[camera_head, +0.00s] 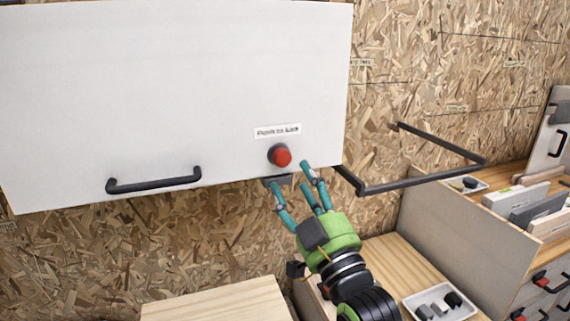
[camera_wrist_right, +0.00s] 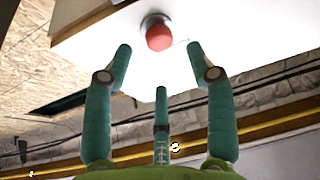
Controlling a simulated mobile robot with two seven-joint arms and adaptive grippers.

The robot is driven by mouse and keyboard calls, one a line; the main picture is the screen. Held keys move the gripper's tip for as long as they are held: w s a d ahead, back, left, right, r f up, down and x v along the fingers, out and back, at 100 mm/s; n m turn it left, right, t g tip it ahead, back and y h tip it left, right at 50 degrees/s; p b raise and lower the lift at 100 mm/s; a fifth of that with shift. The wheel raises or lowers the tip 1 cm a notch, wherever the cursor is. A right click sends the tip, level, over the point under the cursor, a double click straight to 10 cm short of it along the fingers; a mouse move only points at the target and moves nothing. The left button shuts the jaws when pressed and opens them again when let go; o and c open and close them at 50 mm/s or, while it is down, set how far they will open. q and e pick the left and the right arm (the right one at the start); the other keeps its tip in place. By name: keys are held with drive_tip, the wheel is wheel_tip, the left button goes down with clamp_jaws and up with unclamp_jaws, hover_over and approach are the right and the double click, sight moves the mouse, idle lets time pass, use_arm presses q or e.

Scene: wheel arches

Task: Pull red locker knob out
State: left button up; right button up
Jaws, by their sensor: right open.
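The red locker knob (camera_head: 281,156) sits in a dark round collar on the lower right of the white locker door (camera_head: 200,80), below a small printed label (camera_head: 278,131). In the right wrist view the knob (camera_wrist_right: 159,37) is ahead of the fingers, near the top centre. My right gripper (camera_head: 294,178) is open, with its teal fingers just below and right of the knob. In the wrist view the gripper (camera_wrist_right: 160,75) shows a clear gap between its fingers, with nothing held. Whether a fingertip touches the door is unclear. My left gripper is not in view.
A black handle (camera_head: 154,180) is on the door's lower left. A black bar frame (camera_head: 430,180) juts from the chipboard wall at right. Below are a wooden surface (camera_head: 220,302), a white tray (camera_head: 440,303) with dark pieces, and drawers with black handles at far right.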

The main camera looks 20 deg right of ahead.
sight(284, 160)
drive_tip(key=p+x, duration=0.1)
drive_tip(key=x, duration=0.3)
drive_tip(key=shift+r, duration=0.15)
drive_tip(key=shift+w+r+p, duration=0.1)
drive_tip(key=shift+w+p, duration=0.2)
drive_tip(key=shift+w, duration=0.3)
clamp_jaws()
